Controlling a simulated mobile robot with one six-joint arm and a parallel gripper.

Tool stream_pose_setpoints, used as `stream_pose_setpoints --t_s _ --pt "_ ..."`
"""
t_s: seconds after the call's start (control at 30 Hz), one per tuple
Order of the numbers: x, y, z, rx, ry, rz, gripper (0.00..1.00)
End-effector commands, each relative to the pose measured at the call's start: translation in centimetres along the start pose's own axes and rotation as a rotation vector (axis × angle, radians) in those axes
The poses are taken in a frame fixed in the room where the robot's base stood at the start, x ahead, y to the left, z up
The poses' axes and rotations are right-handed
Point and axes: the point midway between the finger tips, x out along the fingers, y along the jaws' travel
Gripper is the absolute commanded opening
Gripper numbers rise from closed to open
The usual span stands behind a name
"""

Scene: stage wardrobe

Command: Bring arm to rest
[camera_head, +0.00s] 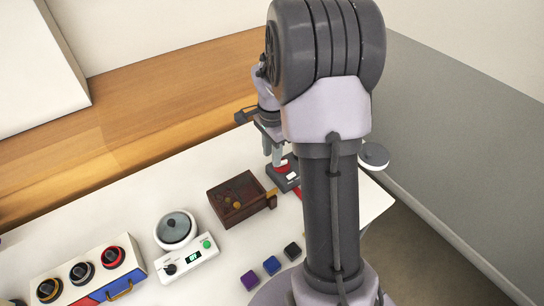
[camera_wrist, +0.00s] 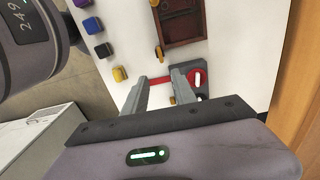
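My arm stands upright across the middle and right of the head view, with its elbow high. My gripper (camera_head: 273,156) points down over the right part of the white table (camera_head: 90,222). In the wrist view the two fingers of my gripper (camera_wrist: 160,78) are apart, with nothing seen held between them. The fingers are close to a dark device with a red part and a white lever (camera_head: 284,171); it also shows beside the right finger in the wrist view (camera_wrist: 198,78). Whether the fingers touch it cannot be told.
A brown wooden box (camera_head: 236,204) stands left of the device. Further left are a white scale-like unit (camera_head: 189,265) and a panel with three knobs (camera_head: 83,272). Small purple (camera_head: 250,280), blue (camera_head: 271,265) and black (camera_head: 292,251) cubes lie near the front edge.

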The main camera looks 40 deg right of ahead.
Motion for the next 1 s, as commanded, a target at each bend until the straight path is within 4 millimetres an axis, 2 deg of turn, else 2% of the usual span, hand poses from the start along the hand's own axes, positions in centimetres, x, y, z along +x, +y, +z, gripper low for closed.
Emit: stream_pose_setpoints --t_s 0.33,0.37,0.47,0.5,0.57,0.6,0.7,0.83,0.9,1.0 --pt "-0.4 0.0 0.4 -0.016 0.002 -0.009 0.33" --pt "-1.0 0.0 0.9 -0.037 0.003 -0.019 0.33" --pt "-4.9 1.1 5.0 -0.204 0.014 -0.098 0.33" --pt "-6.9 2.2 7.5 -0.306 0.020 -0.144 0.33" --pt "-9.4 4.6 11.3 -0.475 0.032 -0.217 0.33" --pt "-10.8 6.5 13.6 -0.587 0.043 -0.266 0.33" --pt "-12.5 11.6 18.4 -0.846 0.072 -0.384 0.33" --pt "-12.6 16.7 21.9 -1.095 0.110 -0.500 0.33" --pt "-12.3 18.3 22.8 -1.175 0.124 -0.539 0.33" --pt "-12.1 19.4 23.4 -1.228 0.135 -0.564 0.33"
